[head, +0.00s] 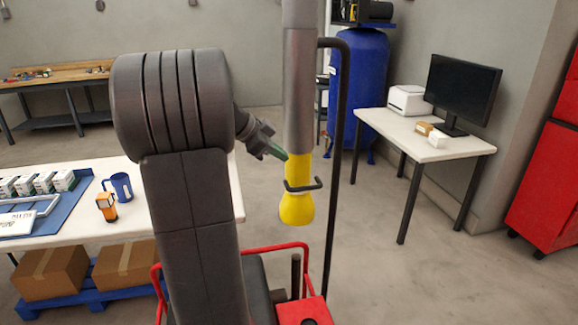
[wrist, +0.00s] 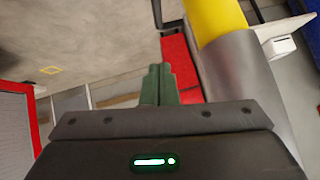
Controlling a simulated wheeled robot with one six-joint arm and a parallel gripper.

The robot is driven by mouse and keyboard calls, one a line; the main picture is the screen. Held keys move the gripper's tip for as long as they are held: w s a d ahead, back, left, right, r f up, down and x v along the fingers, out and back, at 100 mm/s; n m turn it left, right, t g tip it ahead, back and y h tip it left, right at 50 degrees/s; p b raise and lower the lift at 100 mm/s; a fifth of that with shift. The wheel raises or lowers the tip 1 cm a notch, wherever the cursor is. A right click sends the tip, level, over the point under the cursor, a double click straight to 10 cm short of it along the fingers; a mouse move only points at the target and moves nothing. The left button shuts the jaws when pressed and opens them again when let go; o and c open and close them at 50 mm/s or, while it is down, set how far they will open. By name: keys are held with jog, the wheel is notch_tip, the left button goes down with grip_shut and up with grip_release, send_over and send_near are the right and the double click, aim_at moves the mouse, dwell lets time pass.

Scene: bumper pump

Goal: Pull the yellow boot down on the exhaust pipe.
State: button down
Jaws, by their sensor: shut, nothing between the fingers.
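The grey exhaust pipe (head: 299,90) hangs down vertically in the middle of the head view. The yellow boot (head: 297,208) is on its lower end and flares at the bottom. A dark bar (head: 318,185) with a bent end crosses the boot. My gripper (head: 284,156) is shut and empty, with its green fingertips just left of the top of the boot. In the wrist view, the shut green fingers (wrist: 160,84) are left of the pipe (wrist: 243,85) and boot (wrist: 214,18). I cannot tell whether they touch.
A black upright pole (head: 337,150) stands right of the pipe. A red-railed cart (head: 303,311) is below. A white table with a blue mug (head: 121,186) is at left. A desk with a monitor (head: 462,90) and a blue tank (head: 358,90) are behind at right.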

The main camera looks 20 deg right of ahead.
jog(key=p, duration=0.2)
send_over(300, 189)
jog(key=s, duration=0.1)
notch_tip(300, 189, down, 6)
jog(key=f, duration=0.2)
jog(key=w+f, duration=0.1)
jog(key=f, duration=0.1)
jog(key=shift+p, duration=0.4)
jog(key=shift+f, duration=0.1)
jog(key=shift+f, duration=0.1)
notch_tip(300, 189, down, 24)
jog(key=b, duration=3.1)
jog(key=shift+f, duration=0.2)
jog(key=shift+s+f, duration=0.15)
